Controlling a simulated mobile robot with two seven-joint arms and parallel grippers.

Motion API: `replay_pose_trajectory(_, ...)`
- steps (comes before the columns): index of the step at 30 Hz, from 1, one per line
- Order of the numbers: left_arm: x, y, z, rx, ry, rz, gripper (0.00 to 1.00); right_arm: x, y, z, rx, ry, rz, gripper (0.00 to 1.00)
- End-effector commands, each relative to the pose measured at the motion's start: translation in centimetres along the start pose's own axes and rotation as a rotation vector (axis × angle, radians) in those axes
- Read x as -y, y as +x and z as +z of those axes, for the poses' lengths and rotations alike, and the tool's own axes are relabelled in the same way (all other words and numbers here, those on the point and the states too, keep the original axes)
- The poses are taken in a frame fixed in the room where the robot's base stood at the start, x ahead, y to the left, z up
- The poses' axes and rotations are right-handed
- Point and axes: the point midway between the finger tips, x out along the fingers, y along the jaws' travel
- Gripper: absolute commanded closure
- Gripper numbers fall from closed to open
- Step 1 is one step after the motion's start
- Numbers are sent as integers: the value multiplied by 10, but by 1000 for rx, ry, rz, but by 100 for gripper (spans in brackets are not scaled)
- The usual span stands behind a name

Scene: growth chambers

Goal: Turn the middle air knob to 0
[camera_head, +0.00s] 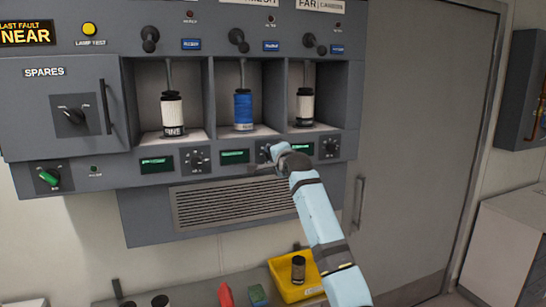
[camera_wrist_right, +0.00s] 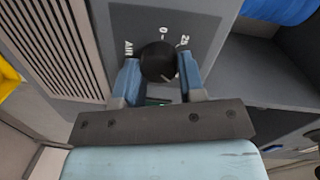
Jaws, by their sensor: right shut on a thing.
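The middle air knob (camera_head: 264,151) is on the panel below the middle bay, just right of a green display (camera_head: 235,156), and partly hidden by my right gripper (camera_head: 270,154). In the right wrist view the knob (camera_wrist_right: 158,61) is round and black, beside the markings AIR, 0 and 25. The two blue fingers of my right gripper (camera_wrist_right: 160,78) sit on either side of it, shut on it. A thin pale mark shows near the knob's lower right edge, but I cannot tell the exact setting. My left gripper is not in view.
Similar knobs sit below the left bay (camera_head: 196,159) and right bay (camera_head: 329,147). The bays hold a blue container (camera_head: 243,110) and two white-and-black ones. A vent grille (camera_head: 232,203) is below the panel. A yellow bin (camera_head: 291,286) stands on the lower surface.

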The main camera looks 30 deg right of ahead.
Motion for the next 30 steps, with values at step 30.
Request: replay_pose_trajectory(30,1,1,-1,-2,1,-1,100,3,0,3,-52,-963,79,87)
